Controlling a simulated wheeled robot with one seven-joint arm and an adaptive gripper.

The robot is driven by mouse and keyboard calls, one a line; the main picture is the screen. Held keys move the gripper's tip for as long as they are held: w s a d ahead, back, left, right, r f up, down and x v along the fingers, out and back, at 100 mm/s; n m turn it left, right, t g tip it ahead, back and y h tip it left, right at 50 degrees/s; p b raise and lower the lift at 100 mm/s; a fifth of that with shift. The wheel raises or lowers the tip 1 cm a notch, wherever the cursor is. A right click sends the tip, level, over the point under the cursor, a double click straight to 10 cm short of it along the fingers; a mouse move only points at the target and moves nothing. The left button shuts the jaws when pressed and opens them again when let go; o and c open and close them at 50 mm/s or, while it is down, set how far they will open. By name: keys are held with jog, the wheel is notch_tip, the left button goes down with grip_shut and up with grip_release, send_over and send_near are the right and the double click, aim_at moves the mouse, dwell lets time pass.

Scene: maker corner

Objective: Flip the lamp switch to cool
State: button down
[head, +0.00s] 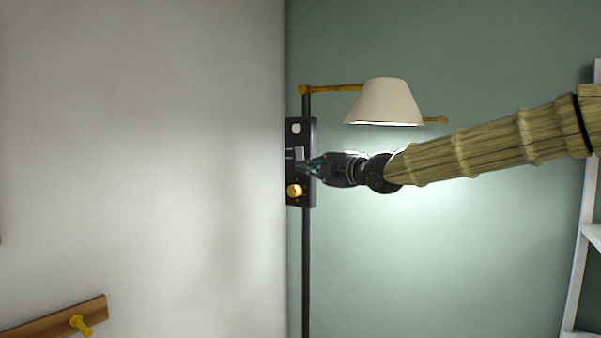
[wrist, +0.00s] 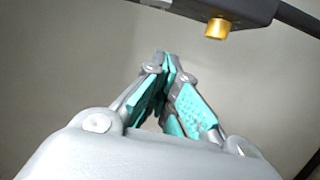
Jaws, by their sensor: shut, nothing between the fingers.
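The lamp has a cream shade (head: 385,103), lit from below, on a brass arm at the top of a dark pole (head: 306,260). A black switch plate (head: 301,135) is mounted on the pole, with a pale round spot near its top. A small grey switch lever (head: 299,153) shows on the plate, and a brass knob (head: 294,190) sits below it. My gripper (head: 312,168) is shut and empty, its tips at the plate beside the lever. Contact cannot be told. In the wrist view, the fingertips (wrist: 165,62) meet below the plate (wrist: 235,8) and brass knob (wrist: 216,28).
A white wall (head: 140,150) fills the left side, and a green wall (head: 440,270) lies behind the lamp. A wooden rail (head: 55,317) with a yellow peg is at lower left. A white shelf frame (head: 577,280) stands at the right edge.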

jog(key=shift+v, duration=1.05)
jog(key=shift+w+f, duration=0.1)
jog(key=shift+d+f, duration=0.1)
